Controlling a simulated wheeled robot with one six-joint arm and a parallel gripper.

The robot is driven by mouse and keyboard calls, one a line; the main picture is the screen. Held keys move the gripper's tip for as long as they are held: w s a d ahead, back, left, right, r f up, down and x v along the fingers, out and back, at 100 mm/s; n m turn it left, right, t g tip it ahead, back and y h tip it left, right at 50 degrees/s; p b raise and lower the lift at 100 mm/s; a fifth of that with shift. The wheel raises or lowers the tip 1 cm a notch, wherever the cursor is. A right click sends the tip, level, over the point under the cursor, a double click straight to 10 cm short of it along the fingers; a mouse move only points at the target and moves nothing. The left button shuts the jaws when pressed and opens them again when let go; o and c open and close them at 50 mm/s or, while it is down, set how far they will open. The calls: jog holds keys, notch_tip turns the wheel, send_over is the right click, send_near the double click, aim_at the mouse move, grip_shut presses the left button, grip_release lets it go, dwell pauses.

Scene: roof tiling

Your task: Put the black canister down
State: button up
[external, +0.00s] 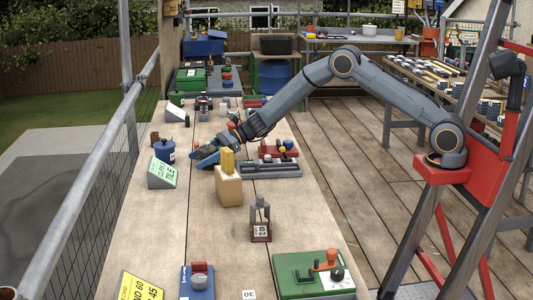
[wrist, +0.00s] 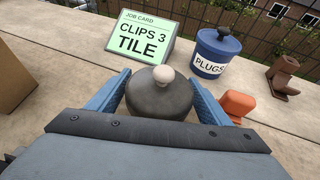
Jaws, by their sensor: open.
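The black canister (wrist: 160,100) shows in the wrist view as a dark, rounded body with a pale knob on top. It is between the two blue fingers of my gripper (wrist: 159,77), which are open on either side of it. Its lower part is hidden by my gripper's body, so I cannot tell whether its base touches the bench. In the external view my gripper (external: 205,155) is low over the long wooden bench (external: 200,225), and I cannot make out the canister there.
A green job card reading "CLIPS 3 TILE" (wrist: 140,36) and a blue "PLUGS" pot (wrist: 216,52) stand just beyond. An orange piece (wrist: 237,104) is close beside the right finger. A wooden block (external: 228,188) with a yellow top stands near my gripper.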

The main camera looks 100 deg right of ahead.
jog(key=shift+s+d+r, duration=0.1)
jog(key=shift+s+r, duration=0.05)
jog(key=shift+r, duration=0.15)
jog(key=b+v, duration=0.1)
jog(key=v, duration=1)
jog(key=shift+s, duration=0.3)
